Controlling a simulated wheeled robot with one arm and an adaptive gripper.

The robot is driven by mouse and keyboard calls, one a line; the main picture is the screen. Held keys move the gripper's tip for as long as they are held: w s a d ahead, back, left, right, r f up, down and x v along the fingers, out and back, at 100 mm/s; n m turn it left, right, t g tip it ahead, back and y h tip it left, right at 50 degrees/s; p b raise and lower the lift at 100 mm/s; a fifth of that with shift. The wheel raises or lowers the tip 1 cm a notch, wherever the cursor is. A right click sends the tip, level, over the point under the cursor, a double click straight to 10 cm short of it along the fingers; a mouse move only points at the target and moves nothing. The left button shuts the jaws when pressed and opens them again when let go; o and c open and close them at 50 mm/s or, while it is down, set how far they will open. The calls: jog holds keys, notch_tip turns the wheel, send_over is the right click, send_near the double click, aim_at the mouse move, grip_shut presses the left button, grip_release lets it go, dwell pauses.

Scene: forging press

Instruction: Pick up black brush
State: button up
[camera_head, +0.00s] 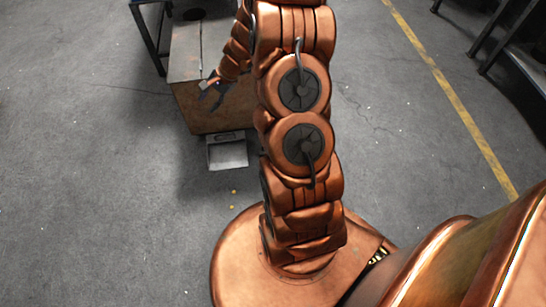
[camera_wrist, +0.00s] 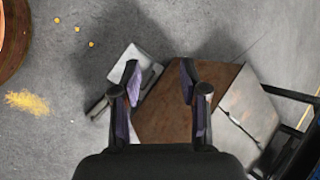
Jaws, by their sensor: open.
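A thin black rod with a dark end, which looks like the black brush (camera_head: 201,35), lies on top of a brown box (camera_head: 187,108). In the wrist view a thin dark line, likely the brush (camera_wrist: 238,127), crosses the box's pale top, right of my fingers. My gripper (camera_head: 212,96) is beside the box's front right upper edge in the head view. In the wrist view my gripper (camera_wrist: 160,78) is open and empty, its fingers apart over the box side and the floor. The brush is away from the fingers; its far end is hard to make out.
A grey dustpan (camera_head: 228,154) lies on the floor against the box front; it also shows in the wrist view (camera_wrist: 122,62). A dark metal frame (camera_head: 147,38) stands left of the box. Yellow crumbs (camera_wrist: 27,102) are on the floor. The floor at left is clear.

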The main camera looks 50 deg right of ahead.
jog(key=s+d+f+m+h+b, duration=0.1)
jog(key=s+d+f+m+b, duration=0.2)
jog(key=d+f, duration=0.4)
jog(key=s+d+f+m+h+b, duration=0.1)
jog(key=s+d+f+m+b, duration=0.2)
jog(key=d+f, duration=0.5)
jog(key=s+d+f+m+h+b, duration=0.2)
jog(key=d+f+m+b, duration=0.3)
jog(key=f, duration=2)
jog(key=shift+s+d+f+b, duration=0.1)
jog(key=shift+s+d+b, duration=0.3)
jog(key=shift+d, duration=0.3)
jog(key=shift+s+d+f+b, duration=0.1)
jog(key=shift+s+d+b, duration=0.1)
jog(key=shift+s+d, duration=0.4)
jog(key=shift+x, duration=0.8)
jog(key=shift+w+d+f+b, duration=0.1)
jog(key=shift+w+f+b, duration=0.5)
jog(key=shift+f, duration=0.2)
jog(key=shift+w+d+f+b, duration=0.1)
jog(key=shift+w+f+b, duration=0.5)
jog(key=shift+f, duration=0.15)
jog(key=shift+b+x, duration=0.3)
jog(key=shift+x, duration=0.75)
jog(key=shift+a+r, duration=0.1)
